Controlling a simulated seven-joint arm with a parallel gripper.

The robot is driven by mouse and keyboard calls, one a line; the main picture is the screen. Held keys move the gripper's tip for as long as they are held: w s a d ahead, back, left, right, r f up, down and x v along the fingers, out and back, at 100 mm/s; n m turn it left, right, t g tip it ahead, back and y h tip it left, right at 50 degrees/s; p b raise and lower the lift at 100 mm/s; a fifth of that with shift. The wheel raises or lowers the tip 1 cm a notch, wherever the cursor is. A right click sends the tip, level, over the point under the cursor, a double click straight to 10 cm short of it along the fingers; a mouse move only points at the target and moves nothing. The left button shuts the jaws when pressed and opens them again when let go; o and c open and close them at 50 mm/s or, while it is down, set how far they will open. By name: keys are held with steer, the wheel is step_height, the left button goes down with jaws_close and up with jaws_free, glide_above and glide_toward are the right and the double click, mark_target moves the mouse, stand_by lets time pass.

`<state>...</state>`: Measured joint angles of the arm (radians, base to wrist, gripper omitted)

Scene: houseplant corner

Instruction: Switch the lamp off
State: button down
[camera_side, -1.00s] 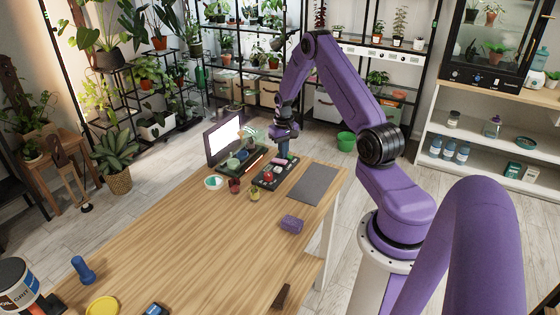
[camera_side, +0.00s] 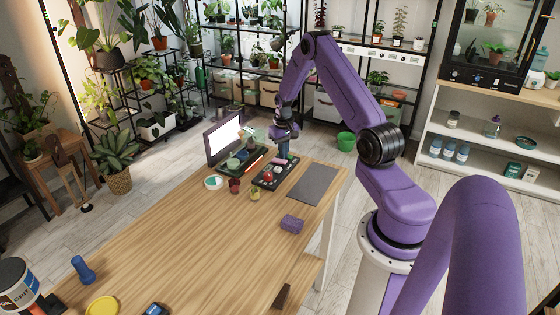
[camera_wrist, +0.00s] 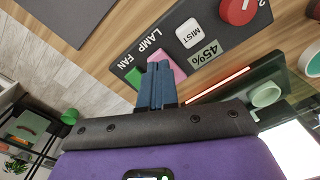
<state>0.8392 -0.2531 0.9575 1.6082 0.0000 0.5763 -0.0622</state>
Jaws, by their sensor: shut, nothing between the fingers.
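The dark control panel (camera_side: 264,181) lies near the far end of the wooden table. In the wrist view, the panel (camera_wrist: 228,48) carries the labels LAMP, FAN and MIST and a 45% display. A pink switch (camera_wrist: 172,66) sits by the LAMP label, and a green switch (camera_wrist: 133,78) by FAN. My gripper (camera_side: 283,153) is shut and empty, pointing down over the panel's far end. Its blue fingertips (camera_wrist: 159,69) overlap the pink switch and partly hide it; I cannot tell if they touch it. The lamp panel (camera_side: 225,139) behind is glowing white.
A planter tray (camera_side: 238,166) stands between the lamp panel and the controls. A round red knob (camera_wrist: 238,10) is on the control panel. A grey mat (camera_side: 313,184) and a purple block (camera_side: 292,224) lie to the right. The table's middle is clear.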

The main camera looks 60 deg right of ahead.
steer(key=shift+f, duration=0.85)
stand_by(0.5)
steer(key=shift+r, duration=3.5)
steer(key=s+a+r+n, duration=0.1)
steer(key=a+r+n, duration=0.4)
steer(key=a, duration=0.9)
steer(key=s+a+r+n, duration=0.25)
steer(key=a+r, duration=0.35)
steer(key=a, duration=0.9)
steer(key=s+a+r+n, duration=0.45)
steer(key=s+a, duration=0.35)
steer(key=s, duration=0.2)
steer(key=s+a+n, duration=0.1)
steer(key=s+n, duration=0.5)
steer(key=s, duration=0.8)
steer(key=shift+s+a+r+n, duration=0.15)
steer(key=shift+a+r+n, duration=0.15)
steer(key=shift+r, duration=0.05)
